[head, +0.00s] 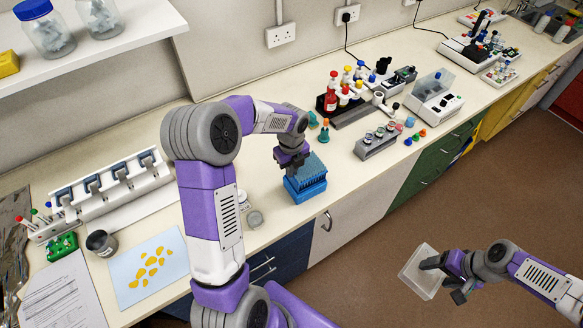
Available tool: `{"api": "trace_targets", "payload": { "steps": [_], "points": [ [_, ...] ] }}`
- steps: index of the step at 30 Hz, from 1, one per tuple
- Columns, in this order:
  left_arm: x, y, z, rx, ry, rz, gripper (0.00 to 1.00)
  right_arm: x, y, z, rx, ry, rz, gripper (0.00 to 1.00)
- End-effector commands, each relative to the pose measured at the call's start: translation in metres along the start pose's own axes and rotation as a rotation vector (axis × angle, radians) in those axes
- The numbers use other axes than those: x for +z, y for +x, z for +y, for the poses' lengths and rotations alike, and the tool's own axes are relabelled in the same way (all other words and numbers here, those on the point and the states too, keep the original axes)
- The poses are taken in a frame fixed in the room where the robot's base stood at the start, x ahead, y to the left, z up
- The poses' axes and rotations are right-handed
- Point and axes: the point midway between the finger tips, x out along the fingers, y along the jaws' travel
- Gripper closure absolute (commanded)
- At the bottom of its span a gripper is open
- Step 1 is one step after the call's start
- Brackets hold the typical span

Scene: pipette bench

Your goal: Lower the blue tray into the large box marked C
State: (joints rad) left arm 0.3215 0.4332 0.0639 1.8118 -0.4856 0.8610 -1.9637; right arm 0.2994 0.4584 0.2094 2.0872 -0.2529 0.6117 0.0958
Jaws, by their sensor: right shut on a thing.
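The blue tray (316,171), filled with blue pipette tips, is at the bench's front edge, at or over a darker blue base (306,194). I cannot tell whether it is fully seated there. My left gripper (291,166) points down at the tray's left back side, touching or very close to it; its finger gap is hidden. My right gripper (446,276) is shut on a clear, pale lid or shallow box (420,281), held tilted over the floor in front of the bench. No letter C is readable on any box.
A tube rack (378,143) and a bottle rack (342,103) stand right of the tray. A small grey round cap (255,219) lies to its left. A pipette stand (118,189) and a blue card (128,274) are further left. The floor (400,235) before the bench is open.

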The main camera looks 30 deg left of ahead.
Motion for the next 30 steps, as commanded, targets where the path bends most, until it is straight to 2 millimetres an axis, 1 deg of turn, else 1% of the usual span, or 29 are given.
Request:
{"api": "trace_targets", "payload": {
  "steps": [15, 30],
  "points": [
    [0.000, 0.019, 0.000, 0.000, 0.000, 0.000, 1.00, 0.000, 0.011, 0.003, 0.000, 0.000, 0.000, 0.55],
    [0.000, 0.022, 0.000, 0.000, 0.000, 0.000, 1.00, 0.000, 0.013, 0.004, 0.000, 0.000, 0.000, 0.55]
  ]
}}
